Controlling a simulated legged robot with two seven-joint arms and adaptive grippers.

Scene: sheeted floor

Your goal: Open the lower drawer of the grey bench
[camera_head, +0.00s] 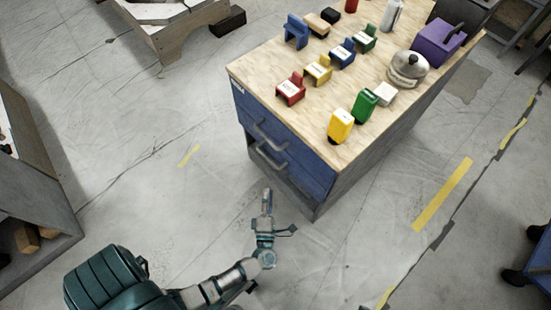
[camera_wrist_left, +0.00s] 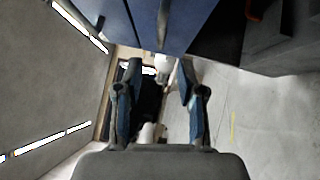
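The grey bench (camera_head: 372,162) has a wooden top and a blue drawer front facing the lower left in the head view. Two grey bar handles show, an upper handle (camera_head: 268,132) and a lower handle (camera_head: 271,158) on the lower drawer (camera_head: 308,181). Both drawers look shut. My left gripper (camera_head: 278,214) is just in front of and below the lower handle, apart from it, with fingers spread. In the left wrist view the open fingers (camera_wrist_left: 158,72) have no object held between them; a blue drawer front (camera_wrist_left: 195,22) fills the top. My right gripper is out of view.
The bench top carries small coloured chair-like blocks, a yellow bottle (camera_head: 340,126), a green bottle (camera_head: 364,105), a kettle (camera_head: 408,68) and a purple box (camera_head: 440,42). A grey shelf unit (camera_head: 40,225) stands at the left. The floor in front of the drawers is clear.

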